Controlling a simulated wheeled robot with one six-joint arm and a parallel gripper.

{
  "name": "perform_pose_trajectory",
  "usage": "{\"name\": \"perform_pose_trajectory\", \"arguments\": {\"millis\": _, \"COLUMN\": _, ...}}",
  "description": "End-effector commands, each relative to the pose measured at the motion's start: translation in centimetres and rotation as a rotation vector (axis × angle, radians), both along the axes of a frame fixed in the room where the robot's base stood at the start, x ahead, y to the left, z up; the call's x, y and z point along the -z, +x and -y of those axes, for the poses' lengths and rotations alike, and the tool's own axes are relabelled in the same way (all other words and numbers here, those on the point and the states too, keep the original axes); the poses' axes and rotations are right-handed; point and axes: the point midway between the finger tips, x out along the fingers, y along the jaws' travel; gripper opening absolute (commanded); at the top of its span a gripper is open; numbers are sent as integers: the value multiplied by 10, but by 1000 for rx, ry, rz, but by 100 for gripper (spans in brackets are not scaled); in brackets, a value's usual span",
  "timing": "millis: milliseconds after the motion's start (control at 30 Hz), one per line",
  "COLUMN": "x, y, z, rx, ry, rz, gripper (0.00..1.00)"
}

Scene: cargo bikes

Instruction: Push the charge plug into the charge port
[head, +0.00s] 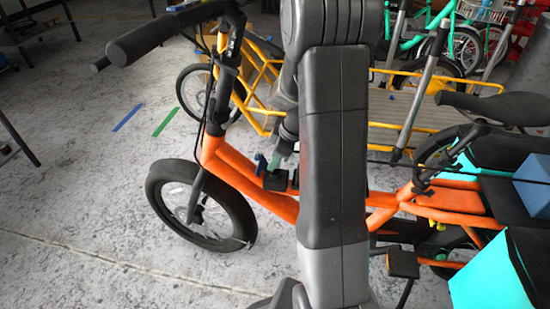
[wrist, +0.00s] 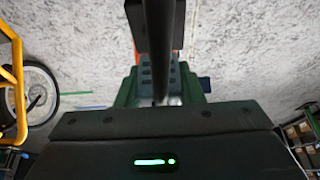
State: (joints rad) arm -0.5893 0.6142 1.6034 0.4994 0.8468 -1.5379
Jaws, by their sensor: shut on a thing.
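My gripper (wrist: 159,84) is shut on the charge plug; its green fingers and grey pads show in the wrist view. Little of the plug itself shows between the pads. A dark bar, probably the plug's cable (wrist: 159,40), runs up from there. In the head view my gripper (head: 276,164) is over the orange bike's frame (head: 245,176), just above a small dark block (head: 276,181). This block may hold the charge port; no opening is visible. A blue piece (head: 261,163) sits beside it, perhaps the port's cap. I cannot tell whether plug and port touch.
The bike's front wheel (head: 202,205) and handlebar (head: 150,38) are left of my arm. A yellow cargo bike (head: 260,85) stands behind. Cyan panels and a blue box (head: 532,186) are at right. The floor at left is open, with blue and green tape strips.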

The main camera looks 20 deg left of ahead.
Motion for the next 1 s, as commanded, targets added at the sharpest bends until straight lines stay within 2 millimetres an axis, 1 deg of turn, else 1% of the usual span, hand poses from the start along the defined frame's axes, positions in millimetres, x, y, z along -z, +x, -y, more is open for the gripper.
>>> {"name": "perform_pose_trajectory", "arguments": {"millis": 967, "x": 26, "y": 0, "z": 0, "rx": 0, "ry": 0, "rz": 0, "gripper": 11}}
{"name": "perform_pose_trajectory", "arguments": {"millis": 1000, "x": 25, "y": 0, "z": 0, "rx": 0, "ry": 0, "rz": 0, "gripper": 40}}
